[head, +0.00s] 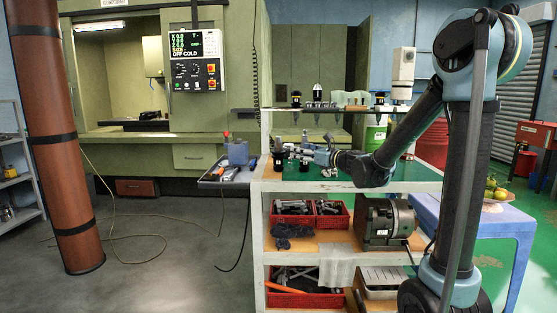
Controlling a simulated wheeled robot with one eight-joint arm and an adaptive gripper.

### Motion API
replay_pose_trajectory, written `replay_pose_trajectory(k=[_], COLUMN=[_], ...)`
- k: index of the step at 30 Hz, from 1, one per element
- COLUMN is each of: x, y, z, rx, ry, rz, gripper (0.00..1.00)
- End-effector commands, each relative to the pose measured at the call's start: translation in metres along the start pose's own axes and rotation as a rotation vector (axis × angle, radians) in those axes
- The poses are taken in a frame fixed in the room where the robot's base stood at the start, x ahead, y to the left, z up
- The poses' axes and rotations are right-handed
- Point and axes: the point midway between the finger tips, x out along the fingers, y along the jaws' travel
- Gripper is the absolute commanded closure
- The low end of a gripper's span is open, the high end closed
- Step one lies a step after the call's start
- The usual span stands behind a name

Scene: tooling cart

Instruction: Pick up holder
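The gripper is too small in view to tell open from shut. More holders sit on the rack above: a small one (295,99), a silver-and-black one (317,95) and another dark one (380,99).
A white-and-grey unit (403,68) stands at the rack's right. A side tray (212,174) with tools sticks out left of the cart. Red bins (332,221) and a grey machine (385,223) fill the shelf below. A blue table (490,222) with fruit is at right. Floor at left is mostly clear.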

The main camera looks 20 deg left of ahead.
Motion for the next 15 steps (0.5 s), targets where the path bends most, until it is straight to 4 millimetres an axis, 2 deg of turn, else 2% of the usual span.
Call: replay_pose_trajectory(k=[9,15], x=[0.057,0.078], y=[0.001,0.000], z=[0.000,0.000], rx=[-0.002,-0.003], ry=[0.001,0.001], rz=[0.002,0.001], gripper=[0.42,0.42])
